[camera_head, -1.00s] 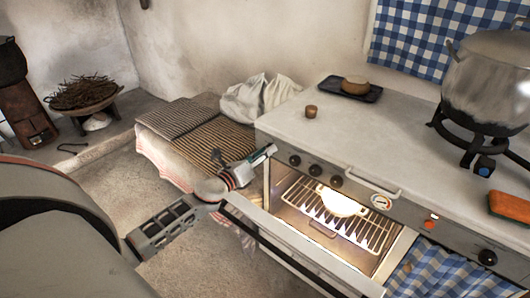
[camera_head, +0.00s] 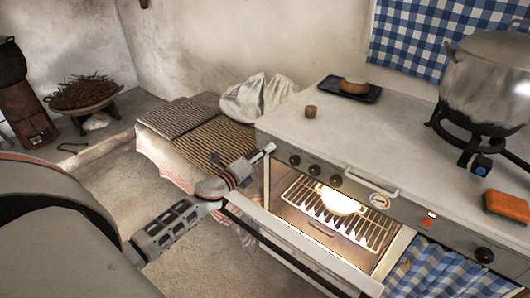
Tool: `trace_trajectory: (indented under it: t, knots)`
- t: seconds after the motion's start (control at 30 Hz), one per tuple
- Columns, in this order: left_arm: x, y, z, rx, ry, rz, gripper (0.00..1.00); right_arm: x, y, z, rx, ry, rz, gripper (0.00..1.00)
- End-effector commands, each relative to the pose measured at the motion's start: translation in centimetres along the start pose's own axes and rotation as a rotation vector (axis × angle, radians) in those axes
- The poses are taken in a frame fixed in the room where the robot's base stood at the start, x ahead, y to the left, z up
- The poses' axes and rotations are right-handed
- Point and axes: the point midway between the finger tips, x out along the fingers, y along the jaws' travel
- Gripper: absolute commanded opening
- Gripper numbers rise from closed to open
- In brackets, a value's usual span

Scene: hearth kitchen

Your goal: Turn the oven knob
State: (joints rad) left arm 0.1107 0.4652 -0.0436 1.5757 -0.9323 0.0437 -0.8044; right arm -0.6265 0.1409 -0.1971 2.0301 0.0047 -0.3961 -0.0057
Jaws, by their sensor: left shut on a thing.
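The stove's front panel (camera_head: 357,184) carries a row of dark knobs (camera_head: 315,170), with another knob (camera_head: 484,255) far right. My left gripper (camera_head: 268,150) reaches in from the left to the panel's left end. Its fingers are shut at the place where the row's leftmost knob would sit, and they hide what they hold. The visible knobs of the row stand just to the right of the fingertips, apart from them. The oven (camera_head: 330,228) below is lit, with a wire rack and a bright pale object inside. My right gripper is out of view.
The oven door (camera_head: 300,258) hangs open below my left wrist. A large pot (camera_head: 487,80) stands on a burner at the right. A small brown cup (camera_head: 311,112) and a dark tray (camera_head: 350,91) sit on the worktop. A ribbed mat (camera_head: 205,145) lies left of the stove.

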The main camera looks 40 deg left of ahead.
Motion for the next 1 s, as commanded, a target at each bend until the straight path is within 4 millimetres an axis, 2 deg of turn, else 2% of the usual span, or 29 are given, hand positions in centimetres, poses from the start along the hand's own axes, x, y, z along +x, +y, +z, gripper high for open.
trace_trajectory:
  t: [0.13,0.17,0.2,0.23,0.53,0.67,0.77,1.0]
  knots:
    - [0.0,0.1,-0.1,0.0,0.002,0.001,0.05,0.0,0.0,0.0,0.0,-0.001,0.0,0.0]
    - [0.0,0.1,-0.1,0.0,0.002,0.001,0.32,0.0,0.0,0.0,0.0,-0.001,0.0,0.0]
    - [0.0,0.1,-0.1,0.001,0.002,0.001,0.42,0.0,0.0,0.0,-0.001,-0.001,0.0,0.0]
    - [0.0,0.1,-0.1,0.001,0.002,0.001,0.43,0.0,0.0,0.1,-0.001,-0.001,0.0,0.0]
    - [0.0,0.0,0.0,0.002,0.001,0.0,0.43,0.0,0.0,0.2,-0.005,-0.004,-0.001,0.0]
    - [-0.6,0.1,-0.1,0.002,0.001,0.001,0.43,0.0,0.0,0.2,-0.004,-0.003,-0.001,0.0]
    - [-1.8,0.1,-0.1,0.002,0.002,0.002,0.43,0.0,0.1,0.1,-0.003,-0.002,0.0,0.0]
    - [-6.4,0.1,-0.2,0.0,0.002,0.003,0.43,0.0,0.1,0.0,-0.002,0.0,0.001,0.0]
